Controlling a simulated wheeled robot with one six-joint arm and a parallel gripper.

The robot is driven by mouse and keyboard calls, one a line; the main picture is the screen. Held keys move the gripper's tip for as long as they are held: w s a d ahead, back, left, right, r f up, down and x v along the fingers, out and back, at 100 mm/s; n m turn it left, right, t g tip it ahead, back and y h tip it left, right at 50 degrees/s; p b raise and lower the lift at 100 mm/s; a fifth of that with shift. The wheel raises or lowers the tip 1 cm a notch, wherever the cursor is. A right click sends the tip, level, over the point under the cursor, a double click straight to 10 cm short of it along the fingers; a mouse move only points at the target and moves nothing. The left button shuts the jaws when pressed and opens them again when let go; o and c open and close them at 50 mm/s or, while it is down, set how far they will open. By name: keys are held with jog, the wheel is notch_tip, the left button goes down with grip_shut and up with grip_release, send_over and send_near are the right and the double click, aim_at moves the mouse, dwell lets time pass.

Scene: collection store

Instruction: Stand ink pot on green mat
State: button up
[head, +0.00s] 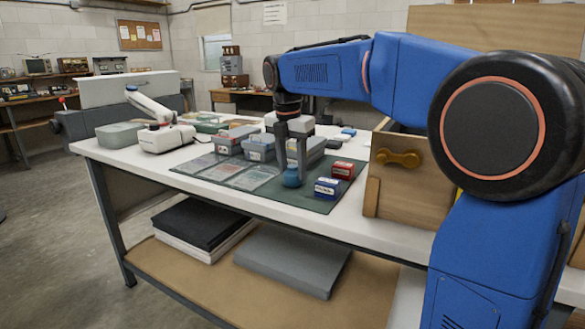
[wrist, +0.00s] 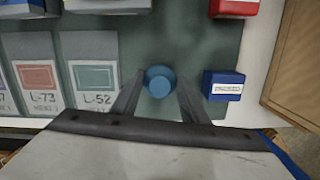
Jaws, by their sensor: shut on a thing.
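The ink pot (head: 291,179) is small, round and blue, and it looks upright. My gripper (head: 293,167) points down and is shut on it, with one finger on each side in the wrist view (wrist: 158,84). There the pot's round top (wrist: 159,80) shows between the fingertips. The dark green mat (head: 312,203) lies flat on the white table, and the pot is over a bare part of it (wrist: 192,42), right of the printed cards. Whether the pot's base touches the mat or hangs just above it, I cannot tell.
A blue box marked PACKED (wrist: 223,86) stands close right of the pot. A red box (head: 343,170) stands behind it. Printed cards (head: 250,177) lie left, with grey bins (head: 259,146) behind. A wooden crate (head: 399,170) stands right of the mat.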

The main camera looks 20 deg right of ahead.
aim_at(289, 172)
jog(key=shift+f, duration=0.15)
jog(key=o, duration=1.1)
jog(key=shift+o, duration=0.2)
notch_tip(289, 172, up, 12)
jog(key=a, duration=0.1)
jog(key=shift+s+a, duration=0.15)
jog(key=shift+s, duration=0.3)
